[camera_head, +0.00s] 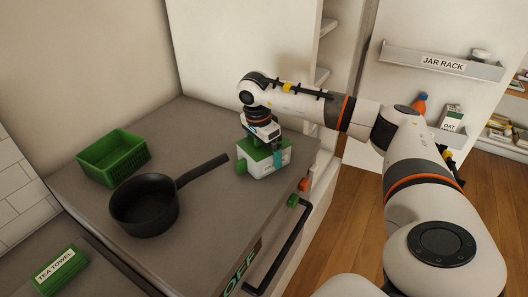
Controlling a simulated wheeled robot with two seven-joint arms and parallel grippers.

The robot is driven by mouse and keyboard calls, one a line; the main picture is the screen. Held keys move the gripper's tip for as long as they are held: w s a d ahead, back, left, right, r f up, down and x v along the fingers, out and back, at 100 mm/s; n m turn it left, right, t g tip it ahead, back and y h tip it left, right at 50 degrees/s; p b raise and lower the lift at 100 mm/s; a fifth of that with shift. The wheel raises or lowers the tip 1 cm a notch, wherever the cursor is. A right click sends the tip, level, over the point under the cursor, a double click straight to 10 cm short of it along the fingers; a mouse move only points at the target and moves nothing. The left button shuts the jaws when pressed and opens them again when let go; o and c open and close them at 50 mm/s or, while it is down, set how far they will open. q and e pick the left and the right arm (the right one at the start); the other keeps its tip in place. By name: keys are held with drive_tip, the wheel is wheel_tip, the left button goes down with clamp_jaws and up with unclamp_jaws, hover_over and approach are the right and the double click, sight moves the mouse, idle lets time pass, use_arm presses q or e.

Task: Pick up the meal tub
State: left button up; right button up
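A white tub with a green lid (257,170), which looks like the meal tub, sits on the grey counter right of the pan. My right gripper (272,150) points down from above, right over the tub, and its fingers overlap the lid and near side in the picture. A teal piece shows at the fingertips against the tub. The fingers are too small and overlapped to tell whether they are open or shut on it. The tub looks level and appears to rest on the counter. My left gripper is not in view.
A black pan (145,207) stands left of the tub, its handle pointing toward it. A green basket (113,158) is behind the pan. A tea towel pack (61,271) lies at front left. The counter's right edge has knobs and a black rail (281,254).

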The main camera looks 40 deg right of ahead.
drive_tip(key=c, duration=1)
drive_tip(key=shift+r, duration=0.45)
wheel_tip(320, 180, up, 9)
drive_tip(key=shift+r+b, duration=0.1)
drive_tip(key=shift+b, duration=1.1)
drive_tip(key=shift+s, duration=0.1)
